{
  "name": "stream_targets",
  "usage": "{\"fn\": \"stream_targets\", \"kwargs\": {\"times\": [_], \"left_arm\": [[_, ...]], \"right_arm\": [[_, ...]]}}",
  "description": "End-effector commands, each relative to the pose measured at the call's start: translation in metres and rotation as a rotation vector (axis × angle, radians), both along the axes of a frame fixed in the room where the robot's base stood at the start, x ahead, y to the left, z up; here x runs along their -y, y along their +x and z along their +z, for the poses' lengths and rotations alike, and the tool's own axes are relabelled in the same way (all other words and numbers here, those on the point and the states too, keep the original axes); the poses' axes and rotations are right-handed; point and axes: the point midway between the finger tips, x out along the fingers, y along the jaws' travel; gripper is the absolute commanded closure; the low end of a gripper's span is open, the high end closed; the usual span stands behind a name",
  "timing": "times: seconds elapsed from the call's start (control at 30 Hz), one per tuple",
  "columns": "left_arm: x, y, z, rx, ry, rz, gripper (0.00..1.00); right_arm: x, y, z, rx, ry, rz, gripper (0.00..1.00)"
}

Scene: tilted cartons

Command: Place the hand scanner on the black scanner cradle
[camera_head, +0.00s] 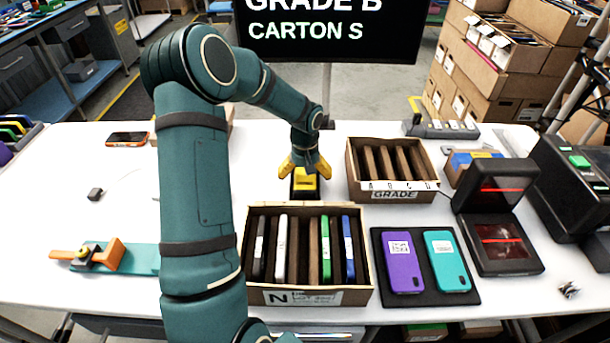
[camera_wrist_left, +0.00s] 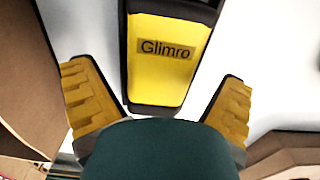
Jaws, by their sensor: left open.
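A yellow and black item labelled "Glimro" (camera_wrist_left: 160,75), which looks like the hand scanner, is directly in front of my left gripper in the left wrist view. In the head view its yellow part (camera_head: 304,182) shows just below the fingers, behind the front carton. My left gripper (camera_head: 305,166) points down with its yellow fingers open, one on each side of the item and apart from it in the wrist view. Black surface shows around the yellow part; I cannot tell whether any of it is the black scanner cradle. My right gripper is not in view.
A carton of upright devices (camera_head: 310,297) stands in front of the gripper. A divided carton (camera_head: 390,194) is to its right. A black tray (camera_head: 466,297) holds a purple and a teal phone. A black device with red lines (camera_head: 507,259) stands farther right. The left tabletop is mostly clear.

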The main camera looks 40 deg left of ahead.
Motion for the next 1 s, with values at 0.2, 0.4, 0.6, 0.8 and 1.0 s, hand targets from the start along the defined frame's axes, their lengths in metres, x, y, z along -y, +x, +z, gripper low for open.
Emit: {"fn": "stream_targets", "kwargs": {"times": [0.2,0.4,0.6,0.8,1.0], "left_arm": [[-0.001,0.001,0.042,0.007,0.003,0.002,0.03],[0.0,0.001,0.083,0.005,0.003,0.001,0.03],[0.0,0.001,0.11,0.004,0.002,0.0,0.03],[0.0,0.0,0.118,0.001,0.001,0.0,0.03],[0.0,0.0,0.118,0.002,0.001,0.0,0.03]], "right_arm": [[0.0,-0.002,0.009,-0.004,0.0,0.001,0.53],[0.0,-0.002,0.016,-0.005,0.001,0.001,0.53],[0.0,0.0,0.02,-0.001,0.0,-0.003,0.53],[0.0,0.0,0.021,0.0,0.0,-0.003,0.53],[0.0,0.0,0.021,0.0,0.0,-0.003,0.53]]}}
